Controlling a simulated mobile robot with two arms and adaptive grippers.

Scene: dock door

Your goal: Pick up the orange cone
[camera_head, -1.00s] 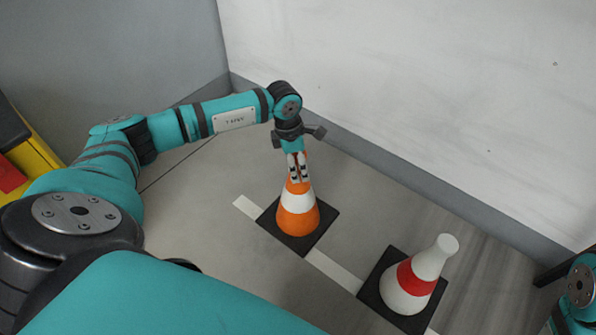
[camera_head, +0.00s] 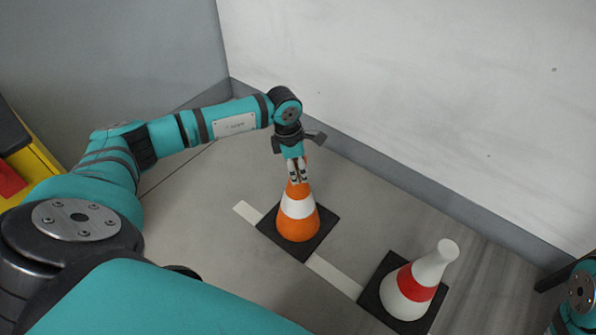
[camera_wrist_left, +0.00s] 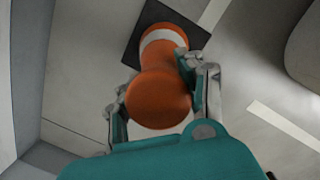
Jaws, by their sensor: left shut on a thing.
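The orange cone (camera_head: 298,229) has a white band and a square black base. It stands upright on the floor across a white line. My left gripper (camera_head: 297,171) is above it and shut on its upper part. In the left wrist view the cone's orange top (camera_wrist_left: 158,98) sits between the two fingers of the left gripper (camera_wrist_left: 156,100), one on each side. The black base looks flat on the floor. Of my right arm only a teal part shows at the right edge; its gripper is out of view.
A white cone with a red band (camera_head: 408,291) stands on a black base to the right, near the orange cone. A white wall (camera_head: 430,90) rises behind, a grey wall (camera_head: 110,50) at left. A yellow and black object (camera_head: 30,160) is at the left edge.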

